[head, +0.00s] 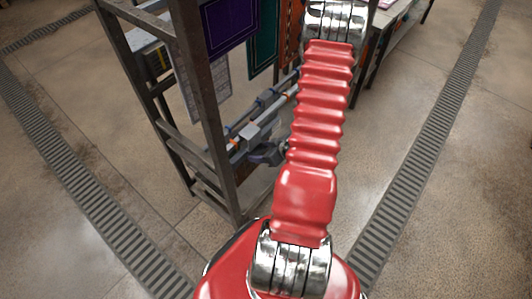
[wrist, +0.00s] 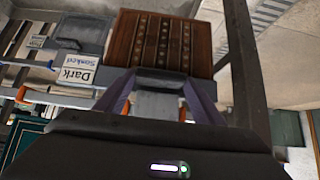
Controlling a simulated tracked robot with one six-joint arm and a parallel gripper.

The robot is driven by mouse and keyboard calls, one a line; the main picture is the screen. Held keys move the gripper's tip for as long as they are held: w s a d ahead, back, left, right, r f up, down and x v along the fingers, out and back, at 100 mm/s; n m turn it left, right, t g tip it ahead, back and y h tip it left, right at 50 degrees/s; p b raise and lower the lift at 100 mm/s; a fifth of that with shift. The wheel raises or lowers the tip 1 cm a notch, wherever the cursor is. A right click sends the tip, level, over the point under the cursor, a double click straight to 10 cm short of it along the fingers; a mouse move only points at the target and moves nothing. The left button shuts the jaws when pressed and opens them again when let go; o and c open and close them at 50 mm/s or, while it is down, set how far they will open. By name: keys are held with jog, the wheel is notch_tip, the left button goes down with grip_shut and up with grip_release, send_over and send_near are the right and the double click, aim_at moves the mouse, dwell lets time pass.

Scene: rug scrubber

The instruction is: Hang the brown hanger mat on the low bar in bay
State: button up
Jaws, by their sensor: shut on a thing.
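The brown hanger mat (wrist: 188,42), with rows of dark patterned stripes, shows at the top of the wrist view. My gripper (wrist: 158,82) is shut on the grey hanger (wrist: 160,103) at the mat's edge. In the head view my gripper (head: 268,153) is a dark shape inside the rack, partly behind my red arm; the brown mat cannot be made out there. A grey bar with blue and orange marks (head: 262,102) runs low in the rack, beside and above my gripper. A grey bar (wrist: 55,97) also crosses the wrist view near the hanger. Contact between hanger and bar cannot be told.
Dark rack posts (head: 205,110) stand close left of my gripper; one post (wrist: 246,65) is right of the mat. Purple (head: 229,22) and teal (head: 263,38) mats hang higher up. Floor at right is clear.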

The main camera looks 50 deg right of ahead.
aim_at(256, 146)
jog(key=shift+w, duration=1.9)
jog(key=shift+f, duration=1.45)
jog(key=o, duration=1.6)
jog(key=shift+s, duration=0.1)
jog(key=shift+s, duration=0.1)
jog(key=v, duration=1.3)
jog(key=shift+s+r, duration=0.15)
jog(key=shift+r, duration=0.05)
jog(key=shift+a, duration=0.1)
